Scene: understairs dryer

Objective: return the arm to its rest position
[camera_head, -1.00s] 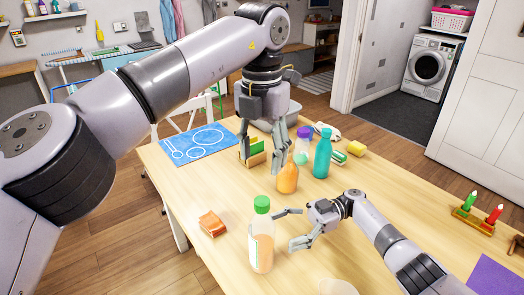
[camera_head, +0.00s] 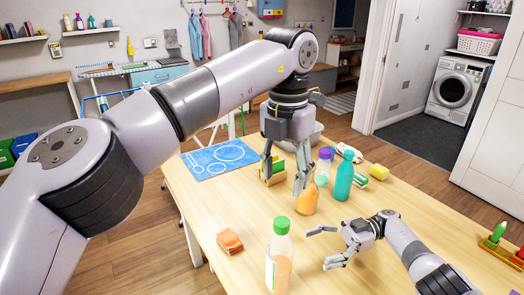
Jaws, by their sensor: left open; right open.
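My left gripper (camera_head: 284,183) is open, pointing down over the wooden table. Its fingers overlap a small wooden holder with green and yellow items (camera_head: 272,172) and the edge of an orange bottle (camera_head: 306,199); I cannot tell whether they touch. My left arm reaches in from the left, high across the view. My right gripper (camera_head: 319,249) is open and empty, low over the table's near part, with its fingers pointing left. A clear bottle with a green cap and orange contents (camera_head: 279,258) stands left of it, with a gap between.
A teal bottle (camera_head: 344,178), a purple-capped bottle (camera_head: 323,166) and a yellow sponge (camera_head: 379,172) stand or lie behind the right gripper. An orange packet (camera_head: 230,241) and blue mat (camera_head: 219,160) lie left. The table's right middle is clear.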

